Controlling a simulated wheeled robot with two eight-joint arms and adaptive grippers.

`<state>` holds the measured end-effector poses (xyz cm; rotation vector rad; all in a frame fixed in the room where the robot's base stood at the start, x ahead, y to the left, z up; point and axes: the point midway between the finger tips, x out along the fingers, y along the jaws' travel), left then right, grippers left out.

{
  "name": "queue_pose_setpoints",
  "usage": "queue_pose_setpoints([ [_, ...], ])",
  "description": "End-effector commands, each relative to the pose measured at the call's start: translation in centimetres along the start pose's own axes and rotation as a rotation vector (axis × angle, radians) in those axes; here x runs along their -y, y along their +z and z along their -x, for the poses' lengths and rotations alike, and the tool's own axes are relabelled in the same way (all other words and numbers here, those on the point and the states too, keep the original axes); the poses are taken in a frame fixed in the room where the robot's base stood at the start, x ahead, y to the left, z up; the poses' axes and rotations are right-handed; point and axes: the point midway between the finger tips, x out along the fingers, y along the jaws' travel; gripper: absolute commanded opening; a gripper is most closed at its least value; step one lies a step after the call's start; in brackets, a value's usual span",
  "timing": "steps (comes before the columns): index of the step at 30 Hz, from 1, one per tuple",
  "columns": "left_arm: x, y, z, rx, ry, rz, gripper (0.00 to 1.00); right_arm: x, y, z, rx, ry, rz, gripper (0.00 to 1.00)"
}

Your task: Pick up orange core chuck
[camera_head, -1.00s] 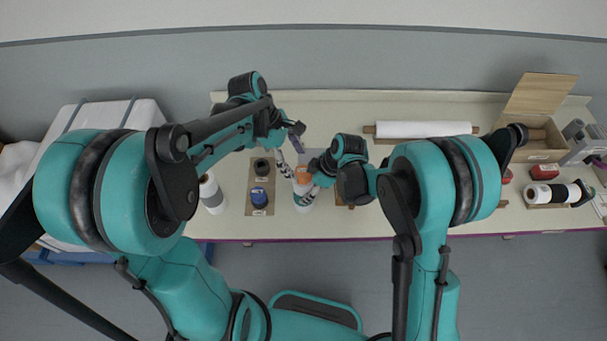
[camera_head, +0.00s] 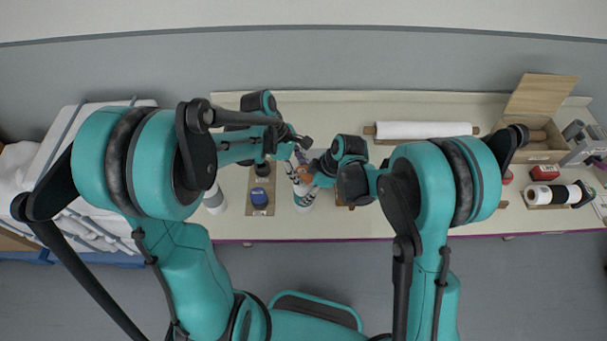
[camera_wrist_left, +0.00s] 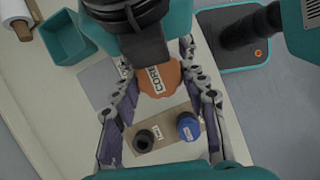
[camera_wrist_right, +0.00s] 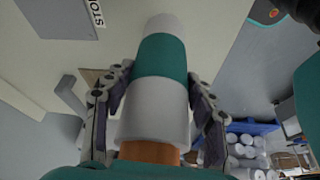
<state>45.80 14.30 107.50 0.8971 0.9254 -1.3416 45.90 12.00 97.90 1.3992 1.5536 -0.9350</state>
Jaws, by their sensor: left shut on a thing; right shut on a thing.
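The orange core chuck (camera_wrist_left: 157,80), with a white CORE label, lies between the fingers of my left gripper (camera_wrist_left: 158,75), which is shut on it. In the head view the chuck (camera_head: 305,177) is partly hidden by both wrists. My right gripper (camera_wrist_right: 155,85) is shut around a white roll with a teal band (camera_wrist_right: 163,55). In the right wrist view an orange part (camera_wrist_right: 150,152) shows at the roll's near end, and I cannot tell how it is joined.
A brown board (camera_head: 260,211) holds a blue chuck (camera_head: 259,196) and a black one (camera_wrist_left: 145,140). A long white roll (camera_head: 422,130) lies behind my right arm. An open wooden box (camera_head: 545,138) and another roll (camera_head: 548,193) are at the right.

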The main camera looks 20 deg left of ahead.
Motion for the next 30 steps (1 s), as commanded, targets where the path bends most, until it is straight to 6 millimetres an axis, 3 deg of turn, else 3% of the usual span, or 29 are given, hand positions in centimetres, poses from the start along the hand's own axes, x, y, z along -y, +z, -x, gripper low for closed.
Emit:
queue_pose_setpoints([
  [8, 0.0, 0.1, 0.6, 0.012, 0.000, 0.002, 0.14, 0.0, 0.0, 0.0, -0.001, -0.001, 0.000, 0.06],
  [22, -0.1, -1.9, 0.9, 0.370, 0.005, 0.003, 0.14, 0.0, 0.0, 0.0, 0.000, -0.001, 0.000, 0.06],
  [30, 0.0, -1.5, 6.2, 0.360, 0.003, 0.001, 0.14, 0.0, 0.0, 0.0, 0.001, -0.001, 0.000, 0.06],
])
